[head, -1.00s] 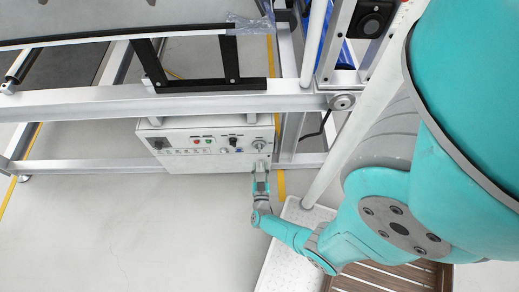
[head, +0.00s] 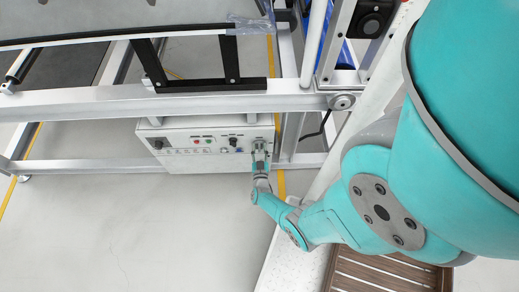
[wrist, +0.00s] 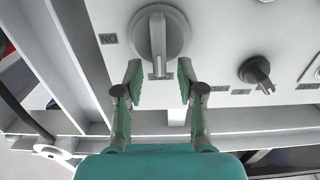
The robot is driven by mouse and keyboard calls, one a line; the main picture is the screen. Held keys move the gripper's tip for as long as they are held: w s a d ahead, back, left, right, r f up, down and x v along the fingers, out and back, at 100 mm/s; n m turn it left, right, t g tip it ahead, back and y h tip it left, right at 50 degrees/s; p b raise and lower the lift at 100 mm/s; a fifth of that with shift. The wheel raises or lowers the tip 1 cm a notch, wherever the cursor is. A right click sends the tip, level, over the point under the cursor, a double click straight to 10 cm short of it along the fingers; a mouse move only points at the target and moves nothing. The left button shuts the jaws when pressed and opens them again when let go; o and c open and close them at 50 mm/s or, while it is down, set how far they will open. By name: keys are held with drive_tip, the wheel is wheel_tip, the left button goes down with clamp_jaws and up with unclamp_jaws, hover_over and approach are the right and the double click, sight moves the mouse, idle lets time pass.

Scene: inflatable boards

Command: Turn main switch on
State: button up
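The large grey round rotary switch (wrist: 174,30) is on the white control box (head: 205,166), at the top middle of the wrist view. Its bar handle (wrist: 158,38) stands upright in that view. An upside-down ON label (wrist: 108,39) is to its left. My gripper (wrist: 160,72) is open, and the handle's lower end shows between its fingertips with a gap on both sides. I cannot tell how deep the fingers reach. In the head view, my gripper (head: 259,150) is at the box's right end and mostly hides the switch.
A smaller dark knob (wrist: 256,72) is to the right in the wrist view. Red and green buttons (head: 202,141) are on the box. A metal frame beam (head: 210,102) runs above it. The floor in front is clear.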

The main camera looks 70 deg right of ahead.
clamp_jaws()
drive_tip(key=shift+m, duration=0.3)
drive_tip(key=m, duration=0.1)
drive_tip(key=s+m, duration=0.1)
drive_tip(key=m, duration=0.1)
drive_tip(key=shift+d+f+m, duration=0.1)
drive_tip(key=shift+d+m, duration=0.1)
drive_tip(key=shift+m, duration=0.1)
drive_tip(key=shift+s+d+f+m, duration=0.1)
drive_tip(key=shift+s+f+m, duration=0.25)
drive_tip(key=shift+m, duration=1.9)
drive_tip(key=shift+s+d+f+m, duration=0.15)
drive_tip(key=shift+f+m, duration=0.3)
drive_tip(key=shift+m, duration=1.85)
drive_tip(key=shift+s+d+f+m, duration=0.1)
drive_tip(key=shift+s+f+m, duration=0.25)
drive_tip(key=shift+m, duration=1.9)
drive_tip(key=shift+w+a+f, duration=0.1)
